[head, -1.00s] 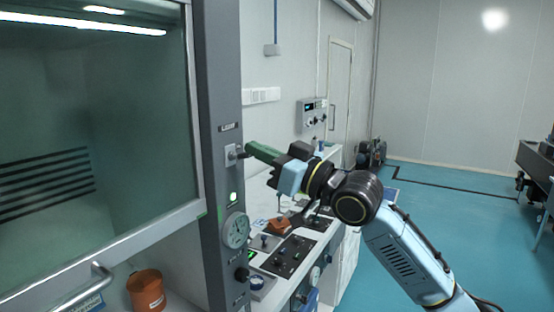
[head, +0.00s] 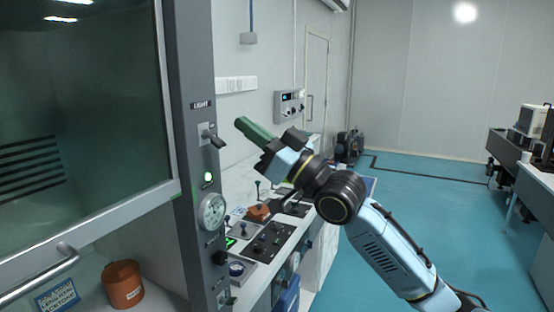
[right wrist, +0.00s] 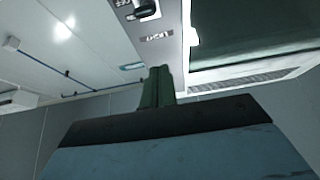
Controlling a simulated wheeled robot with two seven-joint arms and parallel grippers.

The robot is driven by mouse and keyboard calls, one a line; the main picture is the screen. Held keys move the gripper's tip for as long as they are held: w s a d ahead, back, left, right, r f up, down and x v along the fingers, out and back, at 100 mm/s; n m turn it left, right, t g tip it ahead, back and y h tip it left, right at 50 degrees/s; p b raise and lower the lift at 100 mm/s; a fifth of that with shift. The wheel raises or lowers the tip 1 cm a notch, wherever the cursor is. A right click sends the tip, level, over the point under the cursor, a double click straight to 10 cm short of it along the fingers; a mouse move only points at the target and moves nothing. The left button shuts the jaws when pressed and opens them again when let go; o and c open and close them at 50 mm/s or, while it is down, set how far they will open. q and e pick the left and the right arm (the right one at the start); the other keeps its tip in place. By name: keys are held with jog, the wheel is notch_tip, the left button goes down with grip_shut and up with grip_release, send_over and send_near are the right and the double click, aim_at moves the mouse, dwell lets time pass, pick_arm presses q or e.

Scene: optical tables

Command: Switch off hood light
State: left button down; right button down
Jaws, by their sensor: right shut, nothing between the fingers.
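The light switch (head: 212,137) is a dark toggle on a pale plate on the grey hood post, below a "LIGHT" label (head: 201,105). Its lever tilts down. In the right wrist view the switch (right wrist: 145,9) shows at the top, upside down, beside the label (right wrist: 157,36). The fume hood's glass (head: 80,110) is at left; the interior looks dark and no lit strip shows inside, only small bright reflections near the top. My right gripper (head: 240,123), with green fingers, is shut and empty, to the right of the switch and apart from it. My left gripper is not in view.
Below the switch on the post are a green-lit button (head: 207,178) and a round gauge (head: 211,212). A bench with control panels (head: 268,242) lies under my right arm. An orange-brown pot (head: 122,285) stands in the hood. The floor at right is open.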

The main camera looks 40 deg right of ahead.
jog(key=s+d+f+b, duration=0.2)
jog(key=s+f, duration=0.2)
jog(key=f, duration=0.2)
jog(key=shift+b, duration=0.3)
jog(key=shift+s+d, duration=0.1)
jog(key=shift+s, duration=0.05)
